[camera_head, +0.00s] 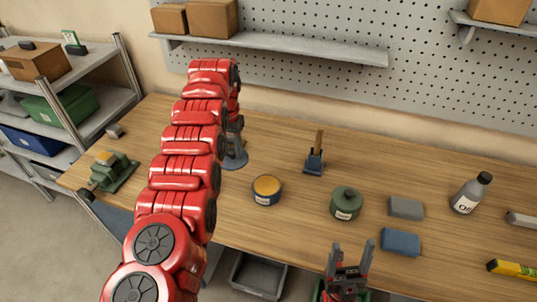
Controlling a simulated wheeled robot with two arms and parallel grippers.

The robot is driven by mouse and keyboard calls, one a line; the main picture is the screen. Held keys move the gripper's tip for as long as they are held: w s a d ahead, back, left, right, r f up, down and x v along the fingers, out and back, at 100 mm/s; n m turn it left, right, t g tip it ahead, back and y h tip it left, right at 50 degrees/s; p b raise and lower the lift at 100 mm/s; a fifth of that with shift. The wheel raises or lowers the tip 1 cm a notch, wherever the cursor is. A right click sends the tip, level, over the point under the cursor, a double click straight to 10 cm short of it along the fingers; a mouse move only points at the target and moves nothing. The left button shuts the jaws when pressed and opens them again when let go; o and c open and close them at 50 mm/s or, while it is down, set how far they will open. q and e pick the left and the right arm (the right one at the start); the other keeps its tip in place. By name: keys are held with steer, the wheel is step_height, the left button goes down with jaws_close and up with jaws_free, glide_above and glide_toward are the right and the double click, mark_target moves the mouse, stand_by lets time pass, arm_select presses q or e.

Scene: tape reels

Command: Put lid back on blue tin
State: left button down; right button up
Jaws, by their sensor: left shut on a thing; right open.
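The blue tin (266,195) stands upright and open on the bench, with yellow-orange contents showing and a pale label on its front. My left gripper (234,140) is behind and left of the tin, partly hidden by my red arm. It is shut on a round blue-grey disc (236,160), which looks like the lid. The disc is apart from the tin; whether it touches the bench is unclear. My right gripper (350,262) is open and empty at the front edge, below the green tin.
A green lidded tin (345,204), a brush in a blue holder (315,160), grey block (406,208), blue block (400,242) and bottle (470,193) stand to the right. A green vise-like tool (113,171) sits at left. Bare wood surrounds the blue tin.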

mark_target(247, 159)
arm_select(q)
steer(key=shift+d+m+p, duration=0.3)
steer(key=shift+s+d+f+m+p, duration=0.15)
steer(key=shift+d+m+p, duration=0.15)
steer(key=shift+d+p, duration=0.45)
steer(key=shift+d+f, duration=0.2)
steer(key=shift+d, duration=0.35)
steer(key=shift+s+d+f, duration=0.15)
steer(key=shift+s+d, duration=0.05)
steer(key=shift+w, duration=0.1)
steer(key=shift+d+m, duration=0.3)
steer(key=shift+d, duration=0.1)
steer(key=shift+f, duration=0.15)
steer(key=shift+d, duration=0.1)
steer(key=shift+m, duration=0.9)
steer(key=shift+s+d+f+p, duration=0.35)
steer(key=shift+d+f, duration=0.2)
steer(key=shift+d, duration=0.4)
steer(key=shift+s+d+f+p, duration=0.35)
steer(key=shift+d+f, duration=0.2)
steer(key=shift+d, duration=0.35)
steer(key=shift+s+d+f+p, duration=0.25)
steer(key=shift+d+f+p, duration=0.25)
steer(key=shift+d, duration=0.45)
step_height(247, 159, down, 5)
steer(key=b, duration=0.4)
steer(key=shift+w, duration=0.1)
